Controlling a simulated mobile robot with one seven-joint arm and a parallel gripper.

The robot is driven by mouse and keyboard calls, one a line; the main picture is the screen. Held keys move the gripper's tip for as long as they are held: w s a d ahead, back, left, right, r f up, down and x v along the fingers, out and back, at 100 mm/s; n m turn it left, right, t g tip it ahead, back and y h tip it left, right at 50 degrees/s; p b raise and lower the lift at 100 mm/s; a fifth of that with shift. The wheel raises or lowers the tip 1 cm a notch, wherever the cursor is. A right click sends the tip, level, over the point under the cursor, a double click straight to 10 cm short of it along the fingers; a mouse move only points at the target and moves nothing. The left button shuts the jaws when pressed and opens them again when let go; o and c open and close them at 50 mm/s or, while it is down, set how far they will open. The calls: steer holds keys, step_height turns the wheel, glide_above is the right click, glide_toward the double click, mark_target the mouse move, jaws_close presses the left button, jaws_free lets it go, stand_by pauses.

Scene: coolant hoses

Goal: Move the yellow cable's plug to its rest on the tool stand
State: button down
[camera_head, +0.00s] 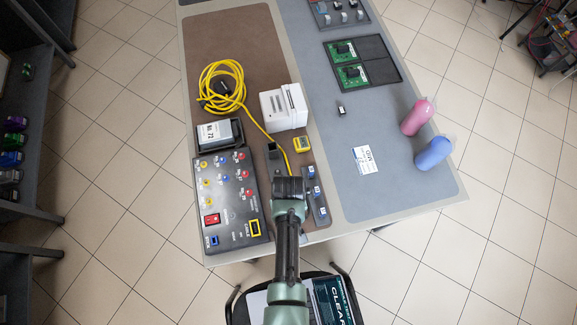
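The yellow cable (222,84) lies coiled on the brown mat. A single strand runs from the coil down to the right and ends at my gripper (289,182). The cable's plug is not visible; the gripper hides the strand's end. I see my gripper from above, over the mat beside the control panel, and its fingers cannot be made out. A dark narrow stand with blue labels (318,204) is just right of the gripper, partly covered by it. A small black upright block (272,151) is just above and left of the gripper. I cannot tell which is the plug's rest.
A black control panel (247,207) with coloured knobs, a red switch and a yellow-framed port is at left. Above it is a labelled black device (219,133). A white box (283,108) and small yellow meter (301,144) stand above the gripper. Pink (417,117) and blue (433,152) bottles are at right.

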steer(key=c, duration=0.6)
jaws_free()
steer(key=o, duration=0.3)
step_height(320, 180, up, 9)
steer(key=p, duration=0.9)
